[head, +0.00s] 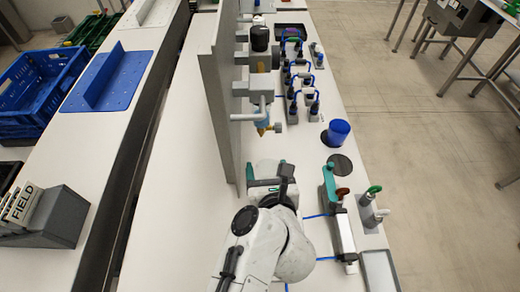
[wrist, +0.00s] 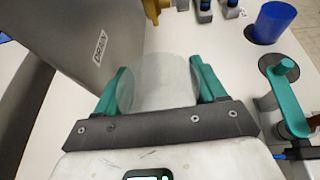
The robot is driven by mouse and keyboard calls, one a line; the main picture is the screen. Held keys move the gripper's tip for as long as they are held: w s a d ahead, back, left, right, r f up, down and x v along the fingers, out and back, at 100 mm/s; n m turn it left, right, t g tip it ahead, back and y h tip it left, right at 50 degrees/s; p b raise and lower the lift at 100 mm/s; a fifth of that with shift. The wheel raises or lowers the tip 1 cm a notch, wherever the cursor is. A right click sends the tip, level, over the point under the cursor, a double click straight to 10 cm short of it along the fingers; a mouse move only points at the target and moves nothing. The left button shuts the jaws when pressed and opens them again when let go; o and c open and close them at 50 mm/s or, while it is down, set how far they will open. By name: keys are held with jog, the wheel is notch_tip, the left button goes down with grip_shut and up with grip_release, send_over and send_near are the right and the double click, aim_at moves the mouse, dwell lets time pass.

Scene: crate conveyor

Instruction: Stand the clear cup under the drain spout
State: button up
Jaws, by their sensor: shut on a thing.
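The clear cup (wrist: 160,85) is between the teal fingers of my gripper (wrist: 163,80) in the wrist view, and both fingers touch its sides. In the head view my gripper (head: 267,172) is low beside the upright grey panel, and the see-through cup shows only faintly there. The brass drain spout (head: 262,128) hangs from the panel's fittings, farther along the table than my gripper. Its brass end (wrist: 153,10) also shows at the top of the wrist view. I cannot tell how high the cup is above the table.
The grey panel (head: 218,100) with a DRAIN label stands close on the left. A blue cup (head: 338,132), a dark round pad (head: 340,164) and a teal-handled tool (head: 329,180) are on the right. Several blue-hosed fittings (head: 300,75) stand beyond. White table is bare beneath the spout.

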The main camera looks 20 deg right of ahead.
send_near(260, 156)
jog(key=w, duration=0.2)
jog(key=w+d+p, duration=0.1)
jog(key=w+d+r, duration=0.1)
jog(key=w, duration=0.1)
jog(key=shift+w+r+p, duration=0.15)
jog(key=shift+w+p, duration=0.15)
jog(key=shift+w, duration=0.05)
jog(key=p+x, duration=0.1)
jog(key=x, duration=0.2)
jog(key=shift+w+r, duration=0.1)
jog(key=shift+w, duration=0.05)
jog(key=shift+f, duration=0.35)
jog(key=o, duration=0.8)
jog(key=shift+r, duration=0.1)
jog(key=shift+o, duration=0.2)
